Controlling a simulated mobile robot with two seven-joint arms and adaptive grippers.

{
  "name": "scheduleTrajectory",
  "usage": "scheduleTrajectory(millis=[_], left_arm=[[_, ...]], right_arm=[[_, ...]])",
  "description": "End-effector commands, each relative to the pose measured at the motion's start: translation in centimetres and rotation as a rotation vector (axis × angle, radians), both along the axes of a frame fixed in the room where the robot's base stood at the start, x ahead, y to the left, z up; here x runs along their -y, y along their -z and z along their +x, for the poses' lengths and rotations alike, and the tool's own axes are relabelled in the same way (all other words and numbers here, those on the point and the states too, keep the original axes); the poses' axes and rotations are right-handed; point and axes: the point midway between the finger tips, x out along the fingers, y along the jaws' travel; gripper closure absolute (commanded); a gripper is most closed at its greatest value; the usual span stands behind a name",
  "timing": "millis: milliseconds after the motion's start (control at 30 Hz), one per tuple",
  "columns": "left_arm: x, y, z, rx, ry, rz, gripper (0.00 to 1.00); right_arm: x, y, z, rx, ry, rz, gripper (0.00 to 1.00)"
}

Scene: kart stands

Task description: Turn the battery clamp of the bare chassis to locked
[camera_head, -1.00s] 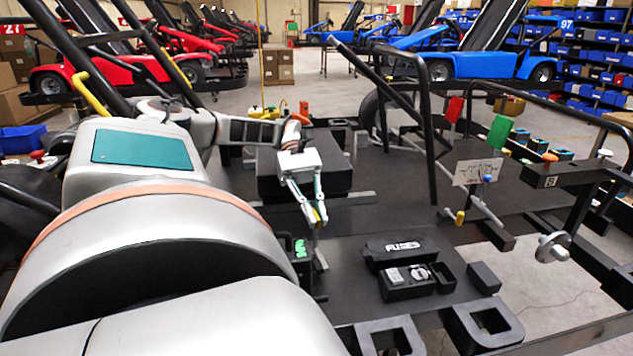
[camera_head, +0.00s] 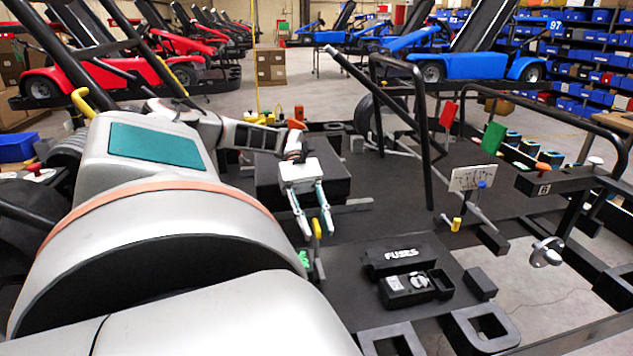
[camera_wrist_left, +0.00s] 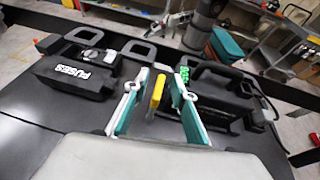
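The battery clamp shows as a lever with a yellow handle (camera_head: 317,228), which also shows in the left wrist view (camera_wrist_left: 156,92). My left gripper (camera_head: 319,236) is open around this handle. In the left wrist view the two fingers (camera_wrist_left: 161,78) stand on either side of it, with gaps visible. The handle's base is hidden. A black case with a carrying handle (camera_wrist_left: 220,78), likely the battery, stands behind the right finger, with a green part (camera_wrist_left: 184,73) beside it. Whether the clamp is locked cannot be told. My right gripper is not in view.
A black FUSES box (camera_head: 405,253) lies on the chassis deck (camera_head: 350,285), with an open tray (camera_head: 408,290) in front of it. A large black block (camera_head: 335,185) stands behind the gripper. Black frame bars (camera_head: 408,125) rise to the right. The deck between is clear.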

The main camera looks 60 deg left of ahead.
Motion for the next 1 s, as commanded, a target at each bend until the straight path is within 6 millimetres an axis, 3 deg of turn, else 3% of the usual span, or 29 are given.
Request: scheduleTrajectory(millis=[367, 800, 1000], left_arm=[[0.0, -0.8, 0.0, 0.001, 0.0, -0.001, 0.75], [0.0, -8.1, 0.0, 0.002, 0.0, 0.002, 0.75], [0.0, -9.8, 0.0, 0.0, 0.0, 0.0, 0.75]], right_arm=[[0.2, -0.2, 0.1, 0.003, -0.001, -0.004, 1.0], [0.1, -0.2, 0.1, 0.003, -0.001, -0.001, 1.0], [0.1, -0.2, 0.1, 0.003, -0.001, -0.001, 1.0]])
